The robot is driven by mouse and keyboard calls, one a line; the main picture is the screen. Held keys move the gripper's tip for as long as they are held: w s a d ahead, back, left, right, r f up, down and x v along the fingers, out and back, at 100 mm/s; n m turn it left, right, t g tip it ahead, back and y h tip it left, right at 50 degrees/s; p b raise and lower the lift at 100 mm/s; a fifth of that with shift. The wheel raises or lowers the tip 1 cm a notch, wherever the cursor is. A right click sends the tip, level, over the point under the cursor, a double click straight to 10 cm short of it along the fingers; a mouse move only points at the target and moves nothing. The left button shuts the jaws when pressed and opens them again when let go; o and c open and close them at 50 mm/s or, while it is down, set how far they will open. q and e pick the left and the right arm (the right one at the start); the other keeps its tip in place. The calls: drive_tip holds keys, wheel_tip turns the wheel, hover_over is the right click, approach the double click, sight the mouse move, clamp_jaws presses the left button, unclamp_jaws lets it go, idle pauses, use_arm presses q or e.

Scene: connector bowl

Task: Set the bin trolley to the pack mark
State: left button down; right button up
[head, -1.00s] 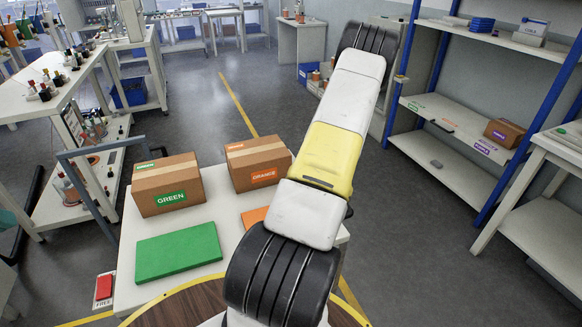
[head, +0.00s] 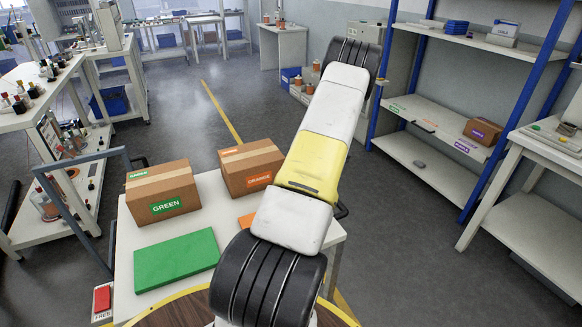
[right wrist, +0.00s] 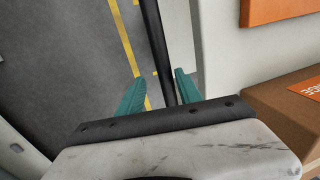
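The bin trolley (head: 133,290), as I take it, is a white-topped cart in front of me in the head view. On it stand a GREEN-labelled box (head: 160,190) and an ORANGE-labelled box (head: 250,168). A green panel (head: 176,260) and a mostly hidden orange panel (head: 245,219) lie before them. A red tab marked FREE (head: 102,299) is at its near left corner. In the right wrist view my right gripper (right wrist: 160,88) has its teal fingers apart on either side of a dark bar (right wrist: 152,35); a gap shows on the left. My left gripper is out of view.
A grey-blue rail (head: 78,215) and a white workbench with bottles (head: 70,180) stand at the left. A blue-framed shelf (head: 430,170) and a white table (head: 530,215) stand at the right. Yellow floor line (head: 222,113) crosses open grey floor behind the boxes.

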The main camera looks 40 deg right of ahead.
drive_tip(key=shift+a, duration=0.15)
wheel_tip(320, 180, up, 8)
drive_tip(key=d, duration=0.1)
drive_tip(key=shift+s+d+f, duration=0.15)
drive_tip(key=shift+d, duration=0.1)
idle(0.5)
